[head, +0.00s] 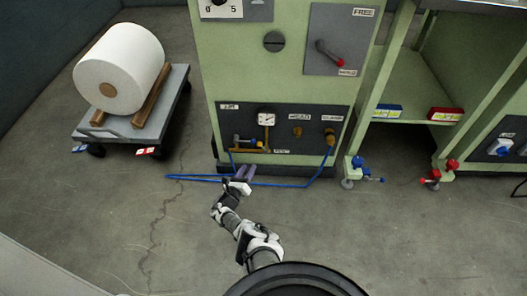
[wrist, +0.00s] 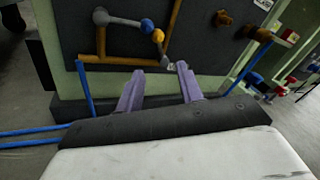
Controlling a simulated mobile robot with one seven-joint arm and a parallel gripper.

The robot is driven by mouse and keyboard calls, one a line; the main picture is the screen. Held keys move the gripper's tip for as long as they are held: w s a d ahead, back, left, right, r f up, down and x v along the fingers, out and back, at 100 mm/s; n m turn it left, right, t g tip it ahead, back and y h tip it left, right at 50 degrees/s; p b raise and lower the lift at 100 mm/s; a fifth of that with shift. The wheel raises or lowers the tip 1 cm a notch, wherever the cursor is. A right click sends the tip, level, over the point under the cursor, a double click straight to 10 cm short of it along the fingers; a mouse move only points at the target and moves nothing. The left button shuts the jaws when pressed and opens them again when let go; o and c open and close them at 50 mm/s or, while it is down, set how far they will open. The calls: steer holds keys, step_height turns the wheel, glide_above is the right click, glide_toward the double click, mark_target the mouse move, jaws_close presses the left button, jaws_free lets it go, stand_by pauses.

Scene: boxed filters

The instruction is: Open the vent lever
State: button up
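The lower dark panel (head: 283,122) of the green machine carries a small valve with a blue part (head: 237,139), beside brass piping and a round gauge (head: 267,119). In the wrist view, a grey rod with a round grey end (wrist: 101,17) leads to a blue piece (wrist: 147,25) and a yellow piece (wrist: 158,36). My gripper (head: 246,173) is open and empty, low in front of the panel. Its purple fingers (wrist: 160,70) point at the lower brass pipe (wrist: 112,61).
A blue hose (head: 292,186) lies on the floor near my gripper. A brass fitting (head: 329,137) sits on the panel's right. A red-tipped lever (head: 330,54) is higher up. A cart (head: 160,119) with a white roll (head: 119,68) stands left.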

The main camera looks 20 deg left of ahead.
steer(key=w+d+b, duration=0.1)
steer(key=w+b, duration=0.6)
steer(key=w, duration=0.5)
steer(key=shift+w+b, duration=0.3)
steer(key=shift+b, duration=0.1)
steer(key=shift+c, duration=0.4)
jaws_close()
